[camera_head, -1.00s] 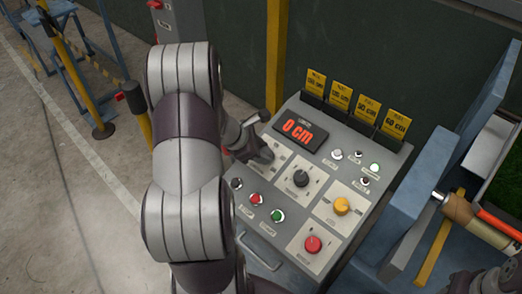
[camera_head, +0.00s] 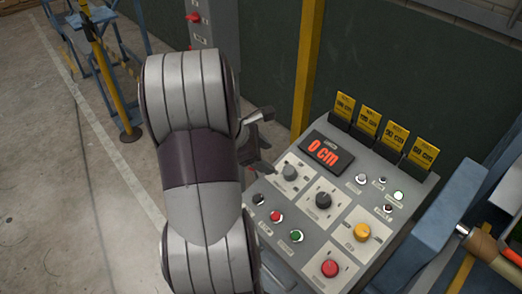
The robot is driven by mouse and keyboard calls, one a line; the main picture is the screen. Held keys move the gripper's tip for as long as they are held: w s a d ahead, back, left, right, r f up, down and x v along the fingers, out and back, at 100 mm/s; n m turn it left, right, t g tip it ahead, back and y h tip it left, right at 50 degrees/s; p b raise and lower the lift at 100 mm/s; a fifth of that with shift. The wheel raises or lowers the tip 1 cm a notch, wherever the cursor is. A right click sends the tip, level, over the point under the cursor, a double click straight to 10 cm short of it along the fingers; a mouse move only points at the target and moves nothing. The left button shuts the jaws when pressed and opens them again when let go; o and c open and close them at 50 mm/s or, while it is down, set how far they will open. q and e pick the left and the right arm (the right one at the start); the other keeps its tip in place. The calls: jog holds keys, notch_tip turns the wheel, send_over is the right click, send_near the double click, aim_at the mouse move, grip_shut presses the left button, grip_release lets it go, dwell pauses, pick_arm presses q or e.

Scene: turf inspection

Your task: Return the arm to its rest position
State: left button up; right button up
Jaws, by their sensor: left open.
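My left arm (camera_head: 201,185) rises through the left-centre of the head view, grey with a dark band. My left gripper (camera_head: 264,142) shows just right of the arm, partly hidden by it. Its dark fingers are apart and nothing shows between them. It is by the upper left edge of the control panel (camera_head: 268,226), next to a grey knob (camera_head: 289,172), and appears apart from it. My right gripper is not in view.
A yellow post (camera_head: 308,70) stands behind. Open floor (camera_head: 70,200) lies left.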

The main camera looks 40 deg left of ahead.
pick_arm(q)
jog(key=shift+v, duration=1.15)
